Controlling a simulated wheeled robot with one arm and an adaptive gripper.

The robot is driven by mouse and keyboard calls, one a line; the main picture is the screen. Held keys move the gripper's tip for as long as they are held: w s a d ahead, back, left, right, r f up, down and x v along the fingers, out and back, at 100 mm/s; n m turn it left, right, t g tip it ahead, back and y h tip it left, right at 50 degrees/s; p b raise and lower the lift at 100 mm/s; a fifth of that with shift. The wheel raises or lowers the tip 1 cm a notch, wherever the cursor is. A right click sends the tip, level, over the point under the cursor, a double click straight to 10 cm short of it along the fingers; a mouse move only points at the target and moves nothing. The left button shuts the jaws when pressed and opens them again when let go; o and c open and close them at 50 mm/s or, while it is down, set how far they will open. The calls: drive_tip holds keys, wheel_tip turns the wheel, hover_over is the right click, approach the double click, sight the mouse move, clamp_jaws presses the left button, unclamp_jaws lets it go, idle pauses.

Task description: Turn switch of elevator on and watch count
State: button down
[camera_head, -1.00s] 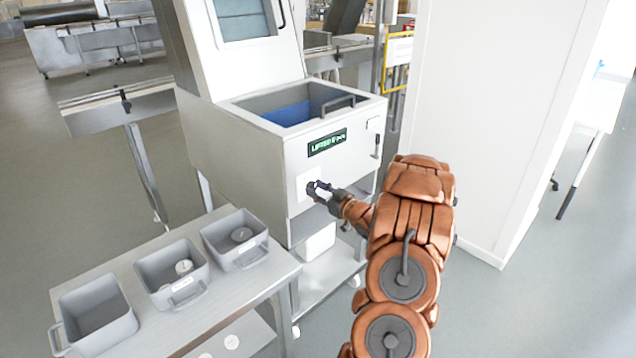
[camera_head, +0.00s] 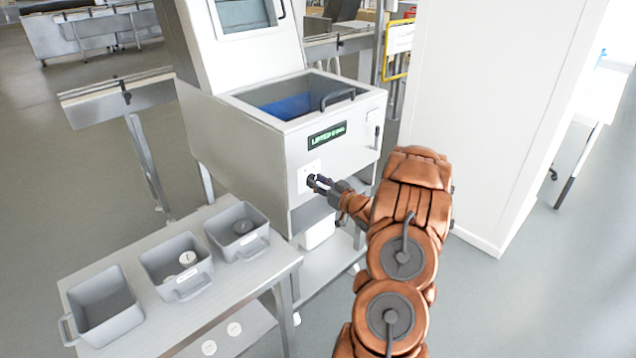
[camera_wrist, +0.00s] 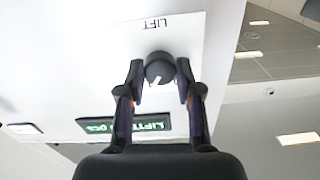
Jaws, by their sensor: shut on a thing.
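The elevator switch is a round dark knob (camera_wrist: 158,68) with a white pointer mark, on a white plate (camera_wrist: 195,30) labelled LIFT. In the wrist view the knob sits between my two fingertips (camera_wrist: 158,80), and my gripper is shut on it. In the head view my gripper (camera_head: 318,183) reaches the white plate on the machine's front, and the fingers hide most of the knob. Above the plate, a dark display (camera_head: 327,136) shows green text starting with "LIFTED"; the rest is too small to read. The display also shows upside down in the wrist view (camera_wrist: 125,125).
The machine (camera_head: 240,135) has an open top bin with a blue inside (camera_head: 290,105). A metal table (camera_head: 225,300) with several grey bins stands at the lower left. A white pillar (camera_head: 490,110) stands close on the right of my arm.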

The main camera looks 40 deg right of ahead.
drive_tip(key=c, duration=0.8)
unclamp_jaws()
drive_tip(key=shift+o, duration=0.2)
drive_tip(key=s, duration=1.2)
drive_tip(key=shift+a, duration=0.15)
